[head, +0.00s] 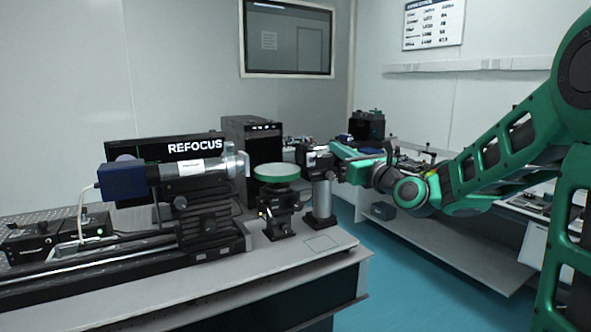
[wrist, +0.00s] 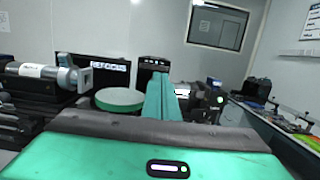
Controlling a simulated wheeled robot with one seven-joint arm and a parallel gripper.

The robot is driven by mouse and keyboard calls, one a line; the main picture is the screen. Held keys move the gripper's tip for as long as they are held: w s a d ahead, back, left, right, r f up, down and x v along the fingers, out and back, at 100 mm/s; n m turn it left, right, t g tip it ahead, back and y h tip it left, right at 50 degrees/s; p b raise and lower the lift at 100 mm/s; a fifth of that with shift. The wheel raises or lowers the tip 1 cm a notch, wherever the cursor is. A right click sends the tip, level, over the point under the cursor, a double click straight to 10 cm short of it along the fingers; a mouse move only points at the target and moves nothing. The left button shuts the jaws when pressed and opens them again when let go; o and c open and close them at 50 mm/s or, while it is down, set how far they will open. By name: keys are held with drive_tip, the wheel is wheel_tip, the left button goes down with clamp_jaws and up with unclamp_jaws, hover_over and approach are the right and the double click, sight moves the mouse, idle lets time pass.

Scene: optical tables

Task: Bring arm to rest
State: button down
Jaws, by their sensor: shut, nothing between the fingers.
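My green arm (head: 490,160) reaches in from the right side of the head view. My gripper (head: 338,150) is at its far end, beside a camera-like device on a post (head: 320,185) at the right end of the optical table. In the wrist view my gripper (wrist: 163,98) points forward, its fingers together with nothing between them. I cannot tell whether it touches the device. A round green-rimmed stage with a pale top (head: 276,172) stands to the left of the gripper; it also shows in the wrist view (wrist: 119,98).
A lens barrel on a rail (head: 205,167) and a monitor reading REFOCUS (head: 150,149) stand at left. A black computer tower (head: 252,140) is behind the stage. A side bench (head: 450,240) with small parts runs along the right wall. Blue floor (head: 400,285) between the tables is clear.

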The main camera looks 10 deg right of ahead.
drive_tip(key=s+d+f+n+g+h, duration=0.2)
drive_tip(key=s+f+n+g, duration=0.2)
drive_tip(key=f+n, duration=0.25)
drive_tip(key=s+d+f+n+g+h, duration=0.1)
drive_tip(key=s+d+f+n+g, duration=0.2)
drive_tip(key=s+f+n, duration=0.4)
drive_tip(key=s+d+f+n+g+h, duration=0.3)
drive_tip(key=s+d+f+n+g, duration=0.3)
drive_tip(key=s+f, duration=0.4)
drive_tip(key=s+d+f+n+g, duration=0.1)
drive_tip(key=s+n+g, duration=0.2)
drive_tip(key=s, duration=0.8)
drive_tip(key=s+d+f+n+g, duration=0.1)
drive_tip(key=s+f+n+g, duration=0.1)
drive_tip(key=s, duration=1)
drive_tip(key=shift+f+n+g, duration=0.15)
drive_tip(key=shift+n+g, duration=0.65)
drive_tip(key=shift+n, duration=0.05)
drive_tip(key=shift+w+f, duration=0.25)
drive_tip(key=shift+w, duration=0.35)
